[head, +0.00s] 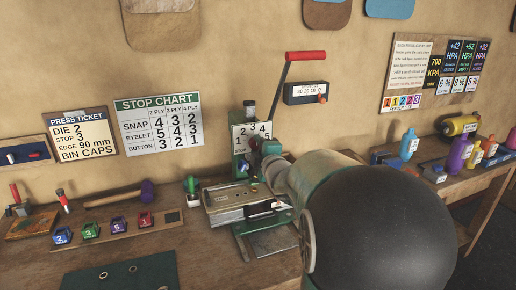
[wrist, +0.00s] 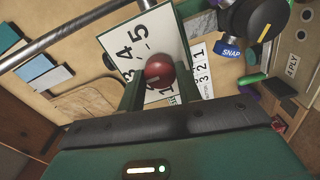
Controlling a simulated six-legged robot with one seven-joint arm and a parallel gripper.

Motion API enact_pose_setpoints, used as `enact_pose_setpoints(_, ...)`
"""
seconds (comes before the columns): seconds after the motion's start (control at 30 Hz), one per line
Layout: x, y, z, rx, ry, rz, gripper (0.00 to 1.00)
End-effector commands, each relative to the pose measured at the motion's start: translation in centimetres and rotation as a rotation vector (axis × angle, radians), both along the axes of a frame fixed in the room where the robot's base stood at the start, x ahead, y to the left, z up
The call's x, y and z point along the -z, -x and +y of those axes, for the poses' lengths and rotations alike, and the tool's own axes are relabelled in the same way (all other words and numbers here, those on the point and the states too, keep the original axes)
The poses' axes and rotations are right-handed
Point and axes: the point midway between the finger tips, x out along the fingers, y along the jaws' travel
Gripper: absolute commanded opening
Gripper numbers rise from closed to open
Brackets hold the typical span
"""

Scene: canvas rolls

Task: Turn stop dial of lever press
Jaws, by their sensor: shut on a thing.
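The lever press (head: 245,165) stands on the bench in the middle of the head view, with a red-handled lever (head: 305,55) raised at upper right. In the wrist view the plate (wrist: 140,45) appears tilted, with 3, 4 and 5 readable. A dark red round knob (wrist: 158,70) sits in front of the plate, between the fingers of my gripper (wrist: 160,88). My gripper is shut on this knob. In the head view my arm hides part of the press and the fingertips are small.
The stop chart (head: 160,125) and press ticket (head: 82,134) hang on the wall at left. Coloured die blocks (head: 90,230) and a mallet (head: 147,192) lie on the left bench. Bottles (head: 410,144) stand on the right bench.

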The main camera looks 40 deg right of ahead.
Motion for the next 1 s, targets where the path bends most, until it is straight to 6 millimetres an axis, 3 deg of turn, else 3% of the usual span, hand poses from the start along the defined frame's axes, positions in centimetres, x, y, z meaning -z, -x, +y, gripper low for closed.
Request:
enact_pose_setpoints(0.13, 0.1, 0.0, -0.1, 0.002, -0.002, 0.002, 0.11)
enact_pose_setpoints(0.17, 0.1, 0.0, -0.1, 0.002, -0.002, 0.002, 0.38)
enact_pose_setpoints(0.27, 0.1, 0.0, -0.1, 0.002, -0.002, 0.001, 0.56)
enact_pose_setpoints(0.67, 0.0, 0.8, 0.1, 0.002, -0.002, 0.000, 0.56)
enact_pose_setpoints(1.0, -0.1, 6.9, 1.8, 0.002, 0.000, -0.002, 0.56)
